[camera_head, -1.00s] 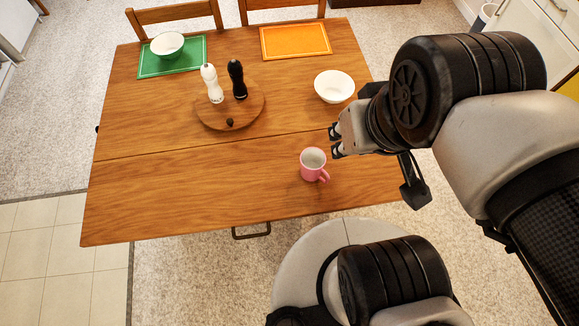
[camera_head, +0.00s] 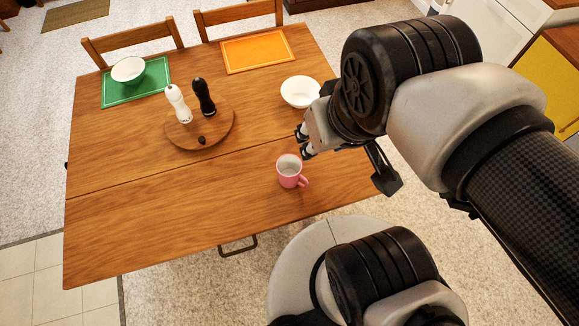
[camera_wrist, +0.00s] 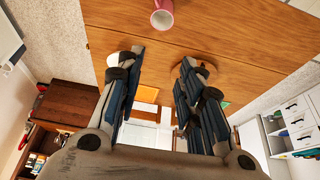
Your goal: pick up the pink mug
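The pink mug (camera_head: 289,171) stands upright on the wooden table near its front right part, with its handle toward the lower right. It also shows at the top edge of the wrist view (camera_wrist: 162,18), partly cut off. My gripper (camera_head: 304,141) is above the table, up and slightly right of the mug in the head view, and apart from it. In the wrist view my gripper (camera_wrist: 161,66) has its fingers spread with nothing between them.
The wooden table (camera_head: 150,215) is clear at front left. A white bowl (camera_head: 300,92) sits behind my gripper. A round wooden board (camera_head: 222,130) holds a white shaker (camera_head: 178,103) and a black shaker (camera_head: 204,97). Behind are a green mat (camera_head: 150,93) with a bowl (camera_head: 128,70), and an orange mat (camera_head: 258,51).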

